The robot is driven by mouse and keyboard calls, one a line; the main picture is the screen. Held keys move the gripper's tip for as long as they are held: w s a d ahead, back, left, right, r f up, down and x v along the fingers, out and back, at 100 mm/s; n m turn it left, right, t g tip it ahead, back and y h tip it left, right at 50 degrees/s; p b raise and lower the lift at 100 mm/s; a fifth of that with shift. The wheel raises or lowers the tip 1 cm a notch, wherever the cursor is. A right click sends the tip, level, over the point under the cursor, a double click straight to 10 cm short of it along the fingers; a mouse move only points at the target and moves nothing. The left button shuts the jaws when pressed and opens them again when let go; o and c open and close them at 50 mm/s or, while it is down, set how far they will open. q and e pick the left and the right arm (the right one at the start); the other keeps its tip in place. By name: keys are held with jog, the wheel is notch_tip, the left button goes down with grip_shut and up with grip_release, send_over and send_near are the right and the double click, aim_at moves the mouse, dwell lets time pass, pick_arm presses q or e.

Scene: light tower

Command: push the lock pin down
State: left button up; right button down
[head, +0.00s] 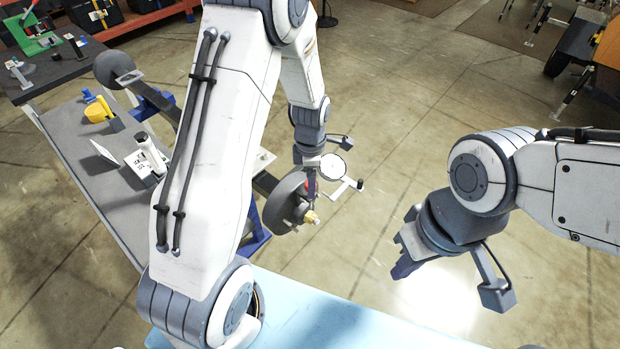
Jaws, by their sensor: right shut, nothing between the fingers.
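My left gripper (311,197) reaches down beside a dark round drum (284,205) on a long dark bar. Its fingers are small, and I cannot tell whether they touch anything. A brass-coloured piece (311,217) sticks out from the drum just below the fingers, and a bit of red shows beside them. I cannot make out which part is the lock pin. My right gripper (404,262) is shut and empty over the floor, to the right of the drum and apart from it.
A grey bench (95,165) at the left holds a yellow tool (98,110) and small pieces. Blue stands (155,103) support the bar, partly hidden by my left arm. A pale blue surface (330,320) lies at the front. The floor between the arms is clear.

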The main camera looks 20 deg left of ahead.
pick_arm(q)
grip_shut()
jog(key=shift+w, duration=0.1)
dwell(1.2)
